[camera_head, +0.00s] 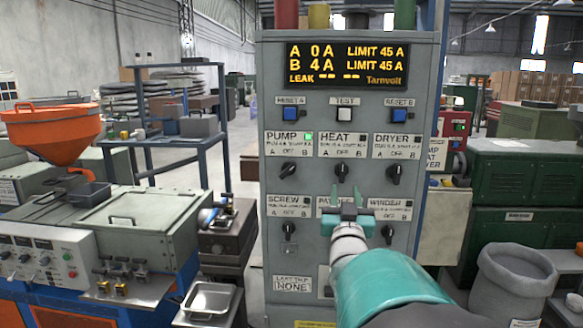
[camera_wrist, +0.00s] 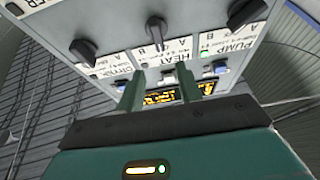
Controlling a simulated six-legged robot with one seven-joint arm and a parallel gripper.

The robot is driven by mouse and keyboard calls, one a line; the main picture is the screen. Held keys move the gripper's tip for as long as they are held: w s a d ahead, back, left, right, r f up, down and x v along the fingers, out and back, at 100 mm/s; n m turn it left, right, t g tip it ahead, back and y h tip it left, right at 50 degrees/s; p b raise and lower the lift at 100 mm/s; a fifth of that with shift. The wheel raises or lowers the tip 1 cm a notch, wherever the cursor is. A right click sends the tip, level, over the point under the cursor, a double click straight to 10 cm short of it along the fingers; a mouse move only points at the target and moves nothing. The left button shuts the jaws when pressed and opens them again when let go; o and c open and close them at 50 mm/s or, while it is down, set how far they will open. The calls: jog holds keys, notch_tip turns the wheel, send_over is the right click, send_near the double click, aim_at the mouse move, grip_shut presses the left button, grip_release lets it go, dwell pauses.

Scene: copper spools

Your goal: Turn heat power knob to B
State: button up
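The heat knob (camera_head: 341,172) is a black rotary knob under the HEAT label (camera_head: 342,143), marked A, OFF and B on the grey panel. It looks roughly upright, in line with OFF; its lamp looks dark. In the wrist view, where the panel is upside down, the heat knob (camera_wrist: 156,30) sits centred beyond the fingers. My teal gripper (camera_head: 347,203) is below the heat knob in the head view, in front of the lower row. Its two fingers also show in the wrist view (camera_wrist: 158,88), spread apart with nothing between them. It looks apart from the knob.
The pump knob (camera_head: 288,170) is left, tilted, with a green lamp; the dryer knob (camera_head: 393,172) is right. Screw knob (camera_head: 289,229) and winder knob (camera_head: 388,233) are below. The display (camera_head: 347,64) reads A 0 A, B 4 A. An orange-hopper machine (camera_head: 55,130) stands left.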

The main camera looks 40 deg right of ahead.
aim_at(343, 167)
jog(key=x, duration=1)
jog(key=shift+w, duration=0.1)
jog(key=shift+c, duration=0.2)
grip_shut()
